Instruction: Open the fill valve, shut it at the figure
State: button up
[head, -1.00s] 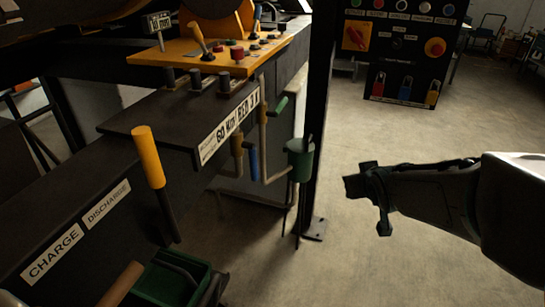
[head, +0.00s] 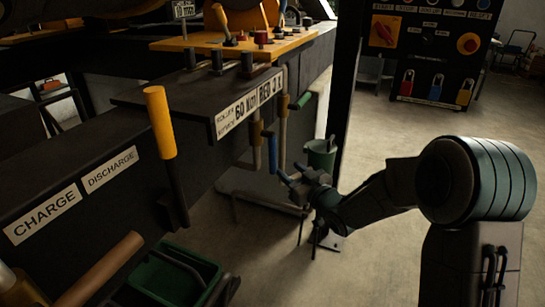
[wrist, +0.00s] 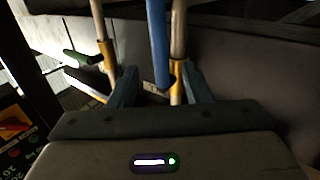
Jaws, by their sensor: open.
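Valves sit on pipes under the labelled black ledge (head: 205,92). One has a blue lever (head: 272,152) hanging down, and another has a green handle (head: 300,101). No label shows which one is the fill valve. My gripper (head: 287,180) is open just below and beside the blue lever. In the wrist view the blue lever (wrist: 159,45) hangs between my two fingers (wrist: 159,90), apart from them as far as I can tell. The green handle (wrist: 76,57) lies to the left there.
A yellow lever (head: 160,122) rises by the CHARGE and DISCHARGE labels at left. A black control board (head: 432,45) stands at back right. The floor at right is open.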

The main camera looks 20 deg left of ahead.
aim_at(275, 158)
jog(key=p+x, duration=0.1)
jog(key=x, duration=0.9)
jog(key=shift+w+a, duration=0.2)
grip_shut()
